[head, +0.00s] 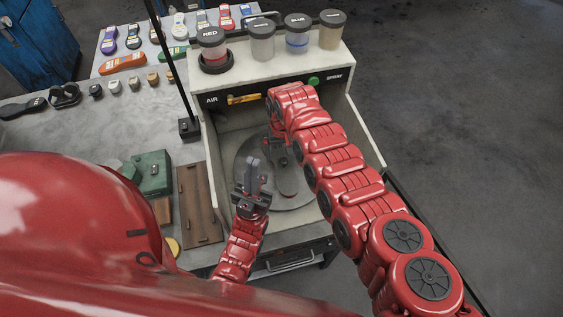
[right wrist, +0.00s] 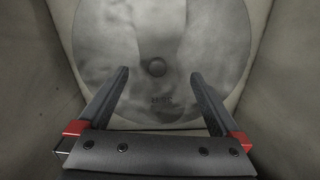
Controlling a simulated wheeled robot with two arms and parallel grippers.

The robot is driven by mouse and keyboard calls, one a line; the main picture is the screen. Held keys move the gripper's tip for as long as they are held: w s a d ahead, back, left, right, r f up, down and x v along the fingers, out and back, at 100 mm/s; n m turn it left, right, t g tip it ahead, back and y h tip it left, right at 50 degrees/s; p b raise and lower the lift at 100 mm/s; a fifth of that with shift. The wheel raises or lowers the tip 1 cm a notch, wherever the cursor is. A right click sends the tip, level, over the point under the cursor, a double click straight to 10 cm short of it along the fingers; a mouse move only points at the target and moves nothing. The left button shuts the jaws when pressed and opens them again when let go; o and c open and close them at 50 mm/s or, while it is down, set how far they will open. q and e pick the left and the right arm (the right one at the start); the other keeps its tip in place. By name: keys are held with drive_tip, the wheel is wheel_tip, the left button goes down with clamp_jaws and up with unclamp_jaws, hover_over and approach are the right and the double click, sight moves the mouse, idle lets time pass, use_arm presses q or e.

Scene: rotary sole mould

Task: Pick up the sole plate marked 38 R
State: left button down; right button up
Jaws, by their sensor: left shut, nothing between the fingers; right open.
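A grey sole-shaped plate (head: 288,181) lies on the round grey turntable (head: 250,152) inside the open-topped booth. In the right wrist view the plate (right wrist: 160,35) has a round dark knob (right wrist: 157,67) and small dark lettering below it, too blurred to read surely. My right gripper (head: 279,150) reaches down into the booth over the plate, and my arm partly hides it. In its wrist view the right gripper (right wrist: 159,76) is open, its fingers on either side of the knob with nothing between them. My left gripper (head: 253,168) is shut and empty above the turntable's left part.
Booth walls (head: 362,135) surround the turntable closely. Several lidded jars (head: 297,35) stand on the booth's back ledge. A green box (head: 152,172) and a brown board (head: 198,203) lie left of the booth. Several coloured soles (head: 122,63) lie on the back-left table.

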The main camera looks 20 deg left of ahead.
sight(283, 159)
drive_tip(key=f+b, duration=0.5)
drive_tip(key=shift+w+f, duration=0.15)
drive_tip(key=shift+w, duration=0.15)
drive_tip(key=shift+a, duration=0.1)
drive_tip(key=shift+c, duration=0.3)
drive_tip(key=c, duration=1.2)
drive_tip(key=shift+c, duration=0.2)
drive_tip(key=shift+r, duration=0.25)
